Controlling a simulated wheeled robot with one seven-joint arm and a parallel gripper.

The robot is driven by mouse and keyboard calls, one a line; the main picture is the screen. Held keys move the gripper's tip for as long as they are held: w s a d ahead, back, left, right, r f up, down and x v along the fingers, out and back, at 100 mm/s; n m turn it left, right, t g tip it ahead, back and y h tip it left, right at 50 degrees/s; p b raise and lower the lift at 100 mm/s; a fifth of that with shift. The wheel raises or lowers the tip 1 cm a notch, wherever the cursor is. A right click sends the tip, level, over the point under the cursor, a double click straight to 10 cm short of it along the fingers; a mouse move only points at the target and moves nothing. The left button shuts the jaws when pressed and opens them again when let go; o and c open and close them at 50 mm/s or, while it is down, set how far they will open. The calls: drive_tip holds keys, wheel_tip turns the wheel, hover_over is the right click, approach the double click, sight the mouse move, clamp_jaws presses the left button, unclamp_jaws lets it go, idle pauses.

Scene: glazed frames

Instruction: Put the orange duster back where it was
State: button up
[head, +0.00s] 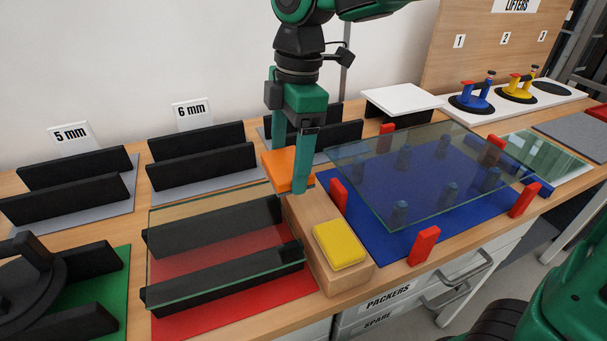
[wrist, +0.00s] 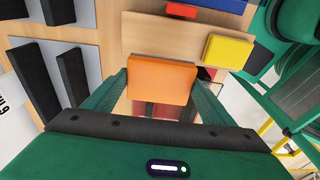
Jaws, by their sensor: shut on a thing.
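The orange duster (head: 283,172) is a flat square pad between the two green fingers of my gripper (head: 290,172). My gripper is shut on it. In the wrist view the orange duster (wrist: 160,80) lies flat across the fingers. A long wooden block (head: 345,280) stands on the bench, with a yellow duster (head: 339,243) on its near end. The orange duster is over or beside the block's far end; its height above it cannot be told. In the wrist view it overlaps the edge of the wooden block (wrist: 165,38); the yellow duster (wrist: 228,52) is to the right.
A glass pane (head: 220,255) rests on black rails over a red mat (head: 235,313), left of the block. Another pane (head: 425,170) stands over a blue mat (head: 375,243) among red posts (head: 424,245), to the right. Black racks (head: 200,152) line the wall.

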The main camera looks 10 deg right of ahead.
drive_tip(key=w+d+f, duration=0.1)
drive_tip(key=w, duration=0.1)
drive_tip(key=w+d+f, duration=0.1)
drive_tip(key=d+f, duration=0.1)
drive_tip(key=shift+w+d+f, duration=0.1)
drive_tip(key=shift+w+d, duration=0.1)
drive_tip(key=shift+w, duration=0.2)
drive_tip(key=shift+f, duration=1.95)
drive_tip(key=o, duration=1.2)
drive_tip(key=shift+f, duration=0.1)
drive_tip(key=r, duration=0.4)
drive_tip(key=d+r, duration=0.1)
drive_tip(key=r, duration=0.7)
drive_tip(key=shift+w+d+r, duration=0.1)
drive_tip(key=shift+w+d, duration=0.05)
drive_tip(key=shift+d, duration=0.05)
